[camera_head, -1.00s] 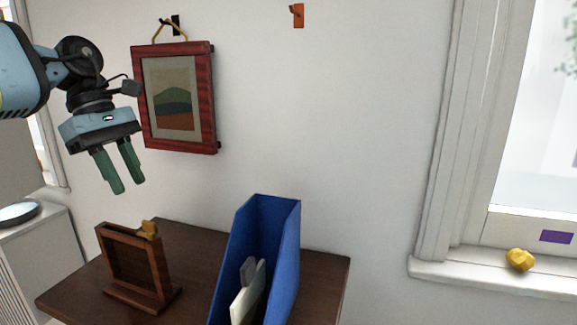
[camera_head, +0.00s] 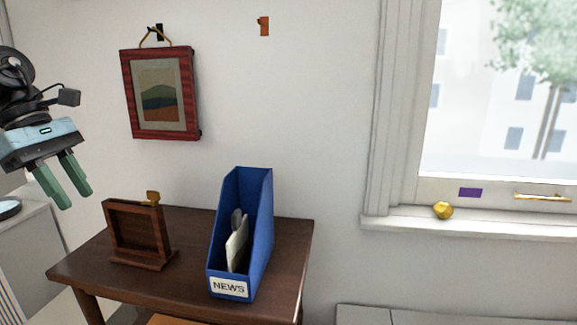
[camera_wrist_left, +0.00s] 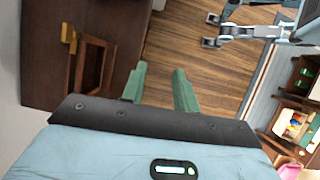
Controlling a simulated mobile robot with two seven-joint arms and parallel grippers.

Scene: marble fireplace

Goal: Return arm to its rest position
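My left gripper (camera_head: 76,200) is at the left edge of the head view, in the air left of the framed picture. Its two green fingers point down and stand apart with nothing between them. The left wrist view shows the same open fingers (camera_wrist_left: 160,70) above the wooden floor. The framed picture (camera_head: 160,95), with a red wooden frame, hangs by a cord from a dark wall hook, apart from the gripper. My right gripper cannot be made out in either view.
A dark wooden table (camera_head: 185,280) bears a wooden stand (camera_head: 138,236) and a blue file holder (camera_head: 257,235) marked NEWS. A yellow lump (camera_head: 443,210) sits on the windowsill (camera_head: 480,224). An orange hook (camera_head: 264,26) is on the wall. Open floor (camera_wrist_left: 195,60) shows beside the table.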

